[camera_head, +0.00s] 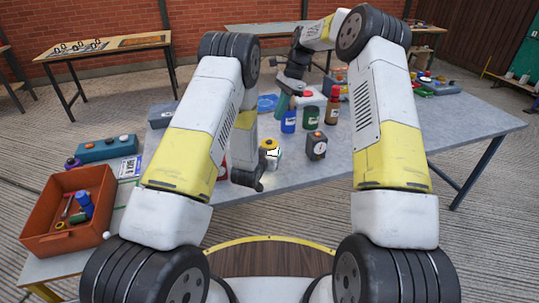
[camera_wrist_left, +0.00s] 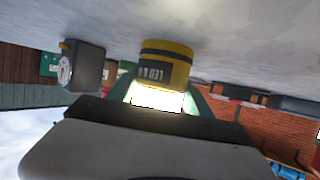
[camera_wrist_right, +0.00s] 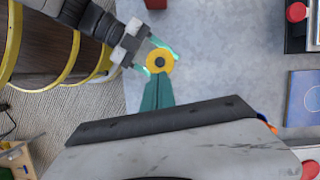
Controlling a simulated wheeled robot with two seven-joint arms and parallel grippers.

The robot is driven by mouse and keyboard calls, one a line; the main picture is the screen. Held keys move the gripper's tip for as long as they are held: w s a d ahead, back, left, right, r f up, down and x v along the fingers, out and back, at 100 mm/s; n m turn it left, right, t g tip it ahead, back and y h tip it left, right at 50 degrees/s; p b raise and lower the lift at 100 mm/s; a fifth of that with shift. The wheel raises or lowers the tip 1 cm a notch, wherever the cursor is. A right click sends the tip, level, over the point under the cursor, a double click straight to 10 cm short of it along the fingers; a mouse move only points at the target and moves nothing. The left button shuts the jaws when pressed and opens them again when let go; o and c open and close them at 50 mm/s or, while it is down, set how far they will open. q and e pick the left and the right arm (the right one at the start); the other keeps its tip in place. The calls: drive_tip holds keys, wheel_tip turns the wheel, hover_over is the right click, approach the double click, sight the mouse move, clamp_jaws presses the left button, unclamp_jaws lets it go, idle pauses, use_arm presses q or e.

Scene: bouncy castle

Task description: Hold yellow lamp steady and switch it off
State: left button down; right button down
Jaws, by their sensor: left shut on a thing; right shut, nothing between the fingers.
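The yellow lamp (camera_head: 270,145) stands on the grey table. In the left wrist view the lamp (camera_wrist_left: 165,65) has a yellow body with a black band and a bright glowing white part. From above, in the right wrist view, its round yellow top (camera_wrist_right: 160,61) has a dark centre. My left gripper (camera_wrist_right: 148,55) is shut on the lamp, its teal fingers on either side. My right gripper (camera_head: 283,103) is shut and empty; in the right wrist view its teal fingertips (camera_wrist_right: 157,82) point at the lamp's top. Whether they touch it I cannot tell.
A dark box with a dial (camera_head: 316,145) stands just right of the lamp. Blue (camera_head: 289,121), green (camera_head: 311,117) and red-brown (camera_head: 332,107) bottles stand behind. An orange crate (camera_head: 68,238) is at far left.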

sight(270, 143)
drive_tip(key=s+a+r+n+t, duration=0.1)
drive_tip(key=s+a+n+t, duration=0.2)
drive_tip(key=n+t, duration=0.6)
drive_tip(key=shift+t, duration=0.6)
drive_tip(key=shift+w+a+f, duration=0.1)
drive_tip(key=shift+a+f, duration=0.05)
drive_tip(key=shift+f, duration=3.95)
drive_tip(key=shift+f, duration=0.1)
